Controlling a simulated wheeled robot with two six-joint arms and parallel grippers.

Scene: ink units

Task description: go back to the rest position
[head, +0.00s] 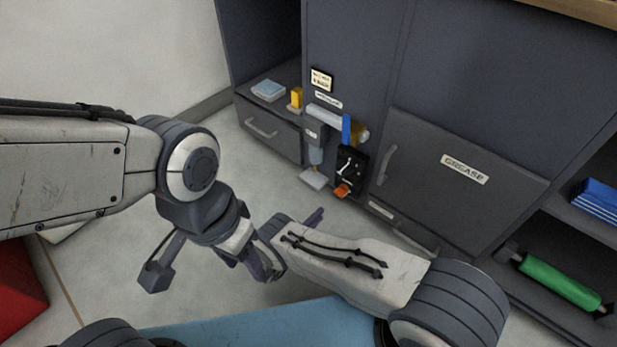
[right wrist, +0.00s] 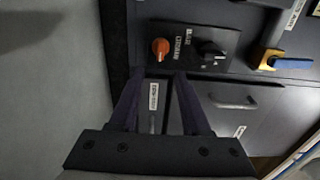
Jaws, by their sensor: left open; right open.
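My left gripper (head: 205,268) hangs at the left in the head view with its fingers spread and nothing visible between them. My right arm comes in from the lower right, its forearm hiding most of my right gripper. In the right wrist view my right gripper (right wrist: 157,80) is open and empty, its two dark fingers pointing toward the cabinet front. The two hands are close together in the head view; I cannot tell whether they touch.
A dark cabinet (head: 440,125) has a drawer labelled GREASE (head: 465,170). On its front are a black panel with an orange knob (head: 342,190) and a blue lever (head: 347,130). A green roller (head: 560,282) lies on the right shelf. Pale floor (head: 235,165) is clear before the cabinet.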

